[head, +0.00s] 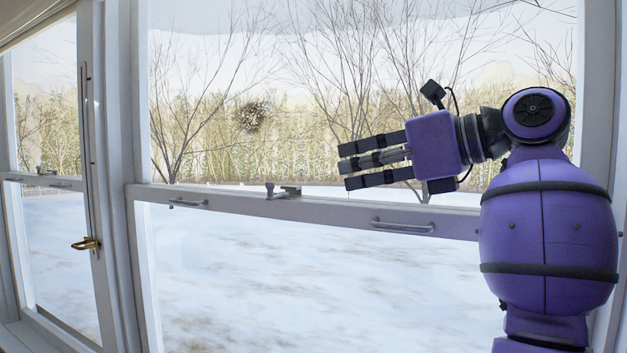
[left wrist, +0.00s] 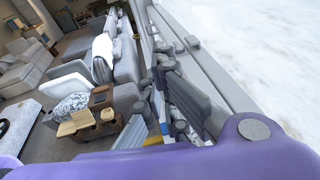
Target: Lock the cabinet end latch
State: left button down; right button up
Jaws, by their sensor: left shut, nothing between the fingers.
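No cabinet is clear in view; the latch that shows is a small grey sash latch (head: 283,190) on the window's middle rail (head: 330,209). Its lever sits at the left of its base; whether it is locked I cannot tell. A similar latch (head: 46,171) is on the left window. My left gripper (head: 345,167) is shut and empty, up and to the right of the nearer latch, apart from it, fingers pointing left. In the left wrist view the gripper's fingers (left wrist: 175,95) show beside the pale rail (left wrist: 215,75). My right gripper is not in view.
Two grey pull handles (head: 403,227) (head: 188,203) are on the rail below. A brass handle (head: 88,243) is on the frame at left. The left wrist view shows a grey sofa (left wrist: 122,65) and a wooden item (left wrist: 100,98) beside it.

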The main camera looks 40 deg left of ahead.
pick_arm(q)
jog(key=p, duration=0.1)
send_near(272, 189)
jog(key=a, duration=0.7)
jog(key=shift+s+d+f, duration=0.2)
jog(key=shift+d+f, duration=0.05)
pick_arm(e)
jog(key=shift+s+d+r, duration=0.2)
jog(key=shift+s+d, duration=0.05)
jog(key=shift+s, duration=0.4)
